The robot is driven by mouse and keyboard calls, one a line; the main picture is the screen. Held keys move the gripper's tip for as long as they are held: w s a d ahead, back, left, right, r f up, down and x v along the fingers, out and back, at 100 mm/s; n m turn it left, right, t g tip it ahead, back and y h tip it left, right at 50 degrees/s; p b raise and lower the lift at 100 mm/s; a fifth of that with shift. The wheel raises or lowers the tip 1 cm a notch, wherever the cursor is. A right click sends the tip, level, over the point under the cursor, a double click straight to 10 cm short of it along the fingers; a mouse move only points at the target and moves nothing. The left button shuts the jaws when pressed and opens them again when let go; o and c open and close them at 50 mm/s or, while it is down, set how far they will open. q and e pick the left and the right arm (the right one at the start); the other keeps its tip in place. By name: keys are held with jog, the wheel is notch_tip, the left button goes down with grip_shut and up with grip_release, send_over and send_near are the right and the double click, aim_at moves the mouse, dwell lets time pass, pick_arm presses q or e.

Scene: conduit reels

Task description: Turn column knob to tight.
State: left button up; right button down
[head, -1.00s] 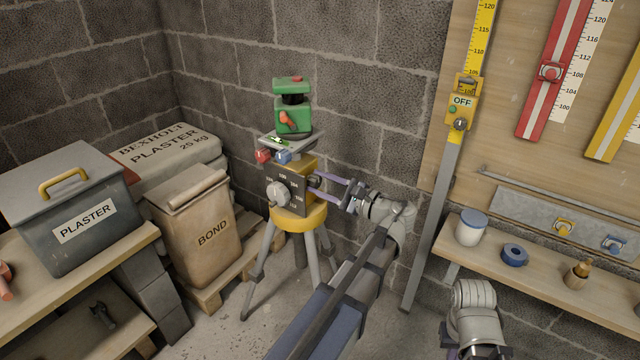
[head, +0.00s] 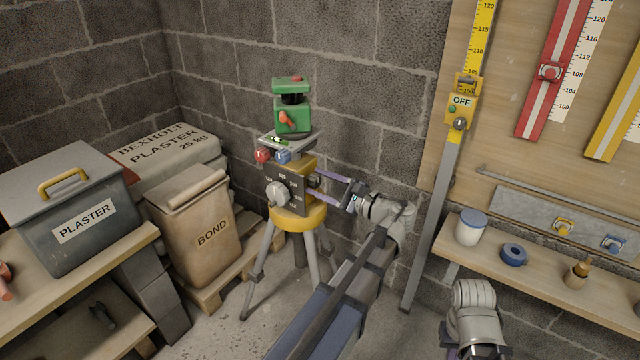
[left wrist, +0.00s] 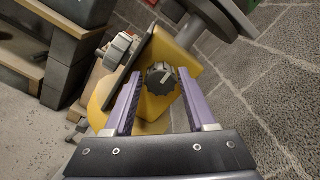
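The yellow column head (head: 302,170) sits on a grey tripod in the middle of the head view. A black ridged knob (left wrist: 161,79) with a pale pointer line sticks out of its side; in the head view the knob (head: 314,181) is small and partly covered by my fingers. My left gripper (head: 320,186) reaches in from the right with its purple fingers apart. In the left wrist view the gripper (left wrist: 159,74) has one finger on each side of the knob, with gaps visible. No tight marking is readable.
A grey dial (head: 278,194) is on the column's front face. A green instrument (head: 292,113) stands on top, above red and blue knobs. A bond bag (head: 197,225) and plaster box (head: 75,205) are at left. A yellow staff (head: 461,105) and shelf (head: 535,262) are at right.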

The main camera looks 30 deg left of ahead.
pick_arm(q)
jog(key=d, duration=0.7)
jog(key=shift+s+d, duration=0.3)
jog(key=shift+d, duration=0.1)
jog(key=s+d+f+n+h, duration=0.2)
jog(key=s+d+f+h, duration=0.15)
jog(key=f, duration=0.35)
jog(key=s+d+f+n+h, duration=0.1)
jog(key=s+d+f+h, duration=0.2)
jog(key=f+h, duration=0.3)
jog(key=s+d+f+n+g+h, duration=0.1)
jog(key=s+d+f+n+h, duration=0.1)
jog(key=s+d+f+h, duration=0.45)
jog(key=s+d+f+n+h, duration=0.1)
jog(key=s+d+f+n, duration=0.15)
jog(key=d, duration=0.65)
notch_tip(320, 180, up, 31)
jog(key=p, duration=3)
jog(key=shift+d+p, duration=0.25)
jog(key=shift+p, duration=0.15)
